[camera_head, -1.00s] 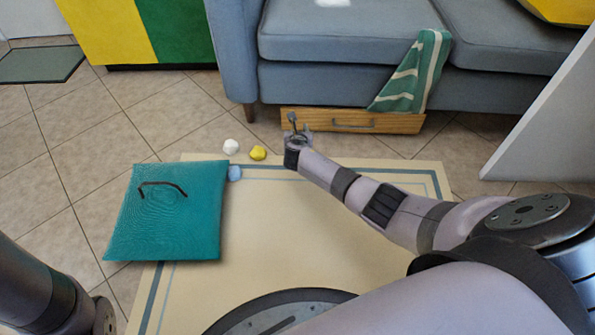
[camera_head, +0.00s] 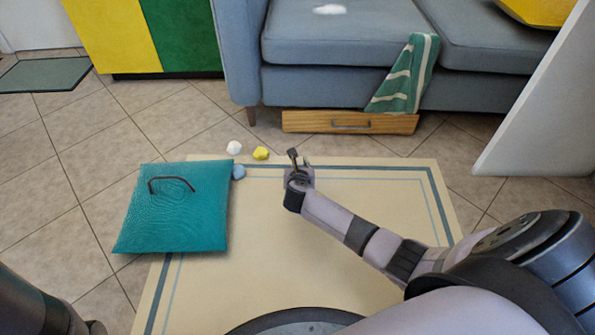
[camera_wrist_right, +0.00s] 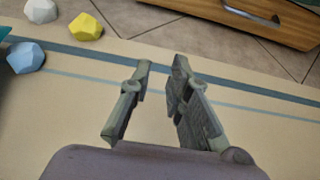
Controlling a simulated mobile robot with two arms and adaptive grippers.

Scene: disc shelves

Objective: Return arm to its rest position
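My right arm reaches over the rug from the right in the head view. Its gripper (camera_head: 297,163) is above the rug's far edge, in front of the wooden drawer. In the right wrist view the two fingers of this gripper (camera_wrist_right: 158,88) stand apart with only rug between them, so it is open and empty. Part of my left arm shows at the lower left corner of the head view; its gripper is out of frame.
A teal cushion (camera_head: 172,225) with a dark curved strip lies left on the rug (camera_head: 290,270). White (camera_head: 234,147), yellow (camera_head: 261,153) and blue (camera_head: 239,172) lumps lie near it. A wooden drawer (camera_head: 300,121) sits under the blue sofa (camera_head: 340,40), with a striped green cloth (camera_head: 405,75) hanging above.

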